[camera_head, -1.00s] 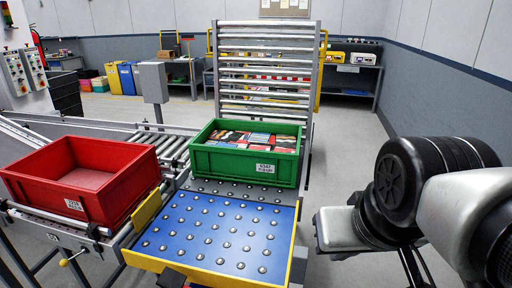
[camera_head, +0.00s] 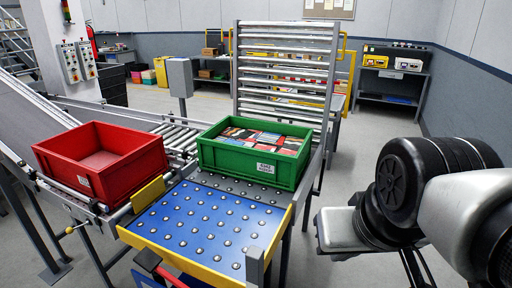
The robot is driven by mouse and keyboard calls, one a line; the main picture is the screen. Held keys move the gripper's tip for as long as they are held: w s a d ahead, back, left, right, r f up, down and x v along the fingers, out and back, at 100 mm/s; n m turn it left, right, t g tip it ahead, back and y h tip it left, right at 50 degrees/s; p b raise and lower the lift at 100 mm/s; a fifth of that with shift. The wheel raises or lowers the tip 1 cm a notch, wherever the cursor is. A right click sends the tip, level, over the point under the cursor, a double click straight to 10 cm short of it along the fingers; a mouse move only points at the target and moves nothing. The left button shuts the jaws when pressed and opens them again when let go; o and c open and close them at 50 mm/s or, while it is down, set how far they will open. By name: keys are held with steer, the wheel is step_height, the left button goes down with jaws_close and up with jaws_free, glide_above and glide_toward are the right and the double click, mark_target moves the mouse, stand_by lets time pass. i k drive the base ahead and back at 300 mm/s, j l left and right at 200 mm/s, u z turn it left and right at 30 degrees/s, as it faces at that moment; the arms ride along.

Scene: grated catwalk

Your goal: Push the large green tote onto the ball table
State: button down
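The large green tote (camera_head: 233,158) stands upright on the conveyor side, just behind the ball table (camera_head: 205,222). It is filled with several flat, colourful items and has a white label on its front. A grey strip with balls lies between its front and the table's blue top. The blue top is studded with metal balls, edged in yellow, and empty. My arm (camera_head: 440,195) reaches in from the right, apart from the tote and table. I cannot make out my gripper's fingers in this view.
An empty red tote (camera_head: 122,173) sits on the roller conveyor to the left. A yellow plate (camera_head: 148,194) stands at the table's left edge. A tall roller rack (camera_head: 285,75) rises behind the green tote. A grey post (camera_head: 254,266) stands at the table's front right. Floor shows to the right.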

mark_target(277, 155)
steer(key=i+l+u, duration=0.2)
steer(key=l, duration=0.35)
steer(key=k+l+u, duration=0.2)
steer(key=l, duration=0.35)
steer(key=i+l+u, duration=0.15)
steer(key=l, duration=0.2)
steer(key=i+l+u, duration=0.1)
steer(key=l, duration=0.25)
steer(key=i+l+u, duration=0.15)
steer(key=l, duration=0.25)
steer(key=i+l+u, duration=0.15)
steer(key=l, duration=0.2)
steer(key=i+l+u, duration=0.1)
steer(key=i+l, duration=0.15)
steer(key=i+l+u, duration=0.15)
steer(key=l, duration=0.3)
steer(key=i+l+u, duration=0.6)
steer(key=i+l, duration=0.35)
